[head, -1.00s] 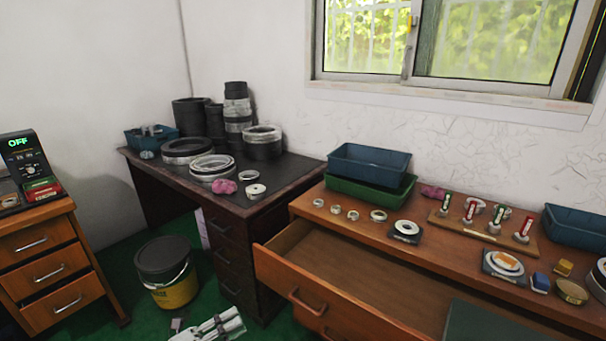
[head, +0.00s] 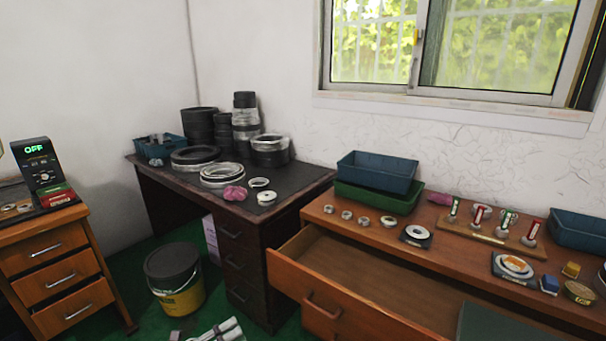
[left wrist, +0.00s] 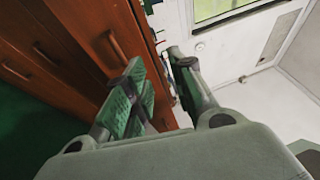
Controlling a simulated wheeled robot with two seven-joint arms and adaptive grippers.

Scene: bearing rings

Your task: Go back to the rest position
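My left gripper (head: 218,332) shows only partly at the bottom edge of the head view, in front of the dark desk and low over the green floor. In the left wrist view the left gripper (left wrist: 157,65) has its two green-padded fingers apart, with nothing between them. The wooden drawer fronts (left wrist: 75,40) lie beyond and to the left of the fingers in that view. My right gripper is in neither view.
The wooden workbench (head: 440,262) has its drawer (head: 350,285) pulled open. Bearing rings (head: 389,221) and bins (head: 376,172) stand on it. A dark desk (head: 300,183) holds larger rings. A bucket (head: 175,280) stands on the floor by the left cabinet (head: 60,262).

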